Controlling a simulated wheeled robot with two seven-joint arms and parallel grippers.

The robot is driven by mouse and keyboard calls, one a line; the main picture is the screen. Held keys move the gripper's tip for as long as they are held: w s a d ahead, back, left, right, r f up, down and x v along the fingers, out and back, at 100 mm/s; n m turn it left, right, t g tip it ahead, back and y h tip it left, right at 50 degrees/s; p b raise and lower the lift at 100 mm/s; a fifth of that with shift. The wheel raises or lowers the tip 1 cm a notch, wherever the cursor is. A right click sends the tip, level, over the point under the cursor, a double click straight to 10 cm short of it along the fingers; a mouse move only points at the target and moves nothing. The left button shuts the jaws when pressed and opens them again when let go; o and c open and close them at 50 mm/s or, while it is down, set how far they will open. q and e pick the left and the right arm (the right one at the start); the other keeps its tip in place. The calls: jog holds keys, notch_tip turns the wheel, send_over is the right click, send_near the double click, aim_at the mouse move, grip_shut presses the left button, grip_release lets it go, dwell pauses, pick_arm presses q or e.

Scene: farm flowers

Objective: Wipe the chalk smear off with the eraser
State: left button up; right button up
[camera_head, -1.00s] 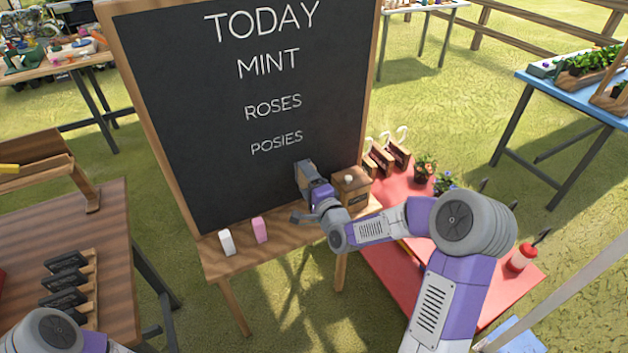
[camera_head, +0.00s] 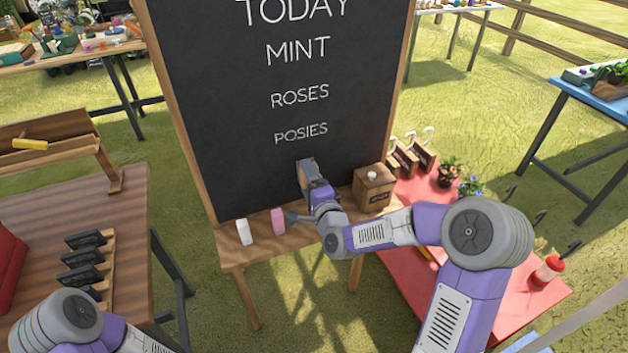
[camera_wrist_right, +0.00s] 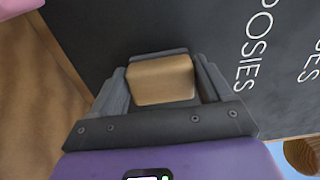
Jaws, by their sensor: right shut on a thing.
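The chalkboard (camera_head: 270,170) stands upright with white lettering, and its lowest word is POSIES. My right gripper (camera_head: 306,172) is at the lower part of the board, below POSIES and just above the ledge. In the right wrist view my right gripper (camera_wrist_right: 163,88) is shut on the eraser (camera_wrist_right: 160,82), a tan block with a dark strip at its board side. The eraser is at the board face; I cannot tell if it touches. No chalk smear shows clearly; the gripper may cover it. My left gripper is out of view; only part of that arm shows at lower left.
A white chalk piece (camera_head: 244,232) and a pink one (camera_head: 278,220) stand on the ledge (camera_head: 232,255) left of the gripper. A wooden box (camera_head: 373,190) stands to its right. A red table (camera_head: 500,320) lies under my right arm.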

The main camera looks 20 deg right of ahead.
jog(key=shift+a+b, duration=0.65)
jog(key=shift+a, duration=2.35)
jog(key=shift+s, duration=0.2)
jog(key=shift+s+d, duration=0.15)
jog(key=shift+s, duration=2.75)
jog(key=s, duration=0.3)
jog(key=shift+w, duration=0.1)
